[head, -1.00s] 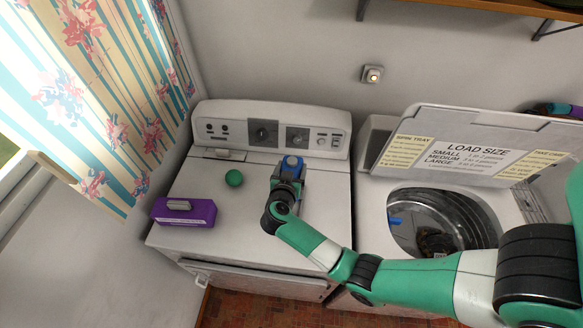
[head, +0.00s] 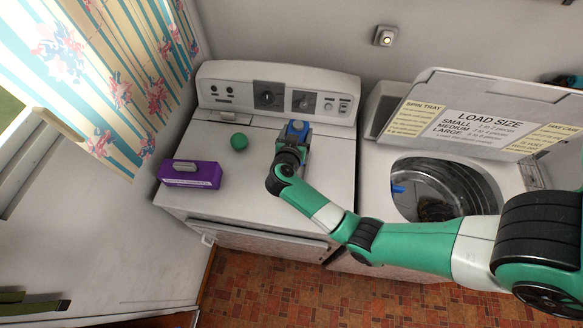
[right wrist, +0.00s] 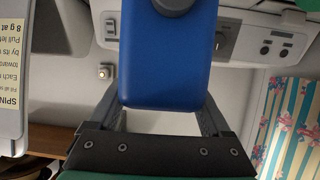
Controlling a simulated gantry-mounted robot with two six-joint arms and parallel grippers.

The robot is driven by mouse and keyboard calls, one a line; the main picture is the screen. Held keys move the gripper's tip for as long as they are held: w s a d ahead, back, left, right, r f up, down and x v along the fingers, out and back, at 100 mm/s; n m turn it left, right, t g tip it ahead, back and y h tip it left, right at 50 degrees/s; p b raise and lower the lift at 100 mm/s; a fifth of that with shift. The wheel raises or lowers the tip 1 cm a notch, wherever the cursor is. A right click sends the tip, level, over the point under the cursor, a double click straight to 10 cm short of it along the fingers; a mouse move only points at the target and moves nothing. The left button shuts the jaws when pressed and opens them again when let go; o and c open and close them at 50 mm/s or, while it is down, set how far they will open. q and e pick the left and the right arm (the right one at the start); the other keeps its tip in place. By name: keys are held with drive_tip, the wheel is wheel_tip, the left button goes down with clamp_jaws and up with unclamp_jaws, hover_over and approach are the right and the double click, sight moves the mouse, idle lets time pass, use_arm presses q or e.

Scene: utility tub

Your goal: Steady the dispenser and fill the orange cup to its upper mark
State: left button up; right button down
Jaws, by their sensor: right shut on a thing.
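My right gripper (head: 294,140) is shut on a blue container (head: 297,128) on the top of the left white machine. In the right wrist view the container (right wrist: 172,60) has rounded corners and a grey round part, and sits between the two fingers of the gripper. I cannot tell whether it is the dispenser, or whether it rests on the machine top. No orange cup shows in either view. My left gripper is not in view.
A purple box (head: 191,175) with a grey top piece and a green ball (head: 239,141) stand left of my right gripper. The right machine (head: 370,166) has its lid (head: 470,117) raised over an open drum (head: 440,190).

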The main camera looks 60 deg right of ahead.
unclamp_jaws()
drive_tip(key=v, duration=1.2)
drive_tip(key=shift+s, duration=0.1)
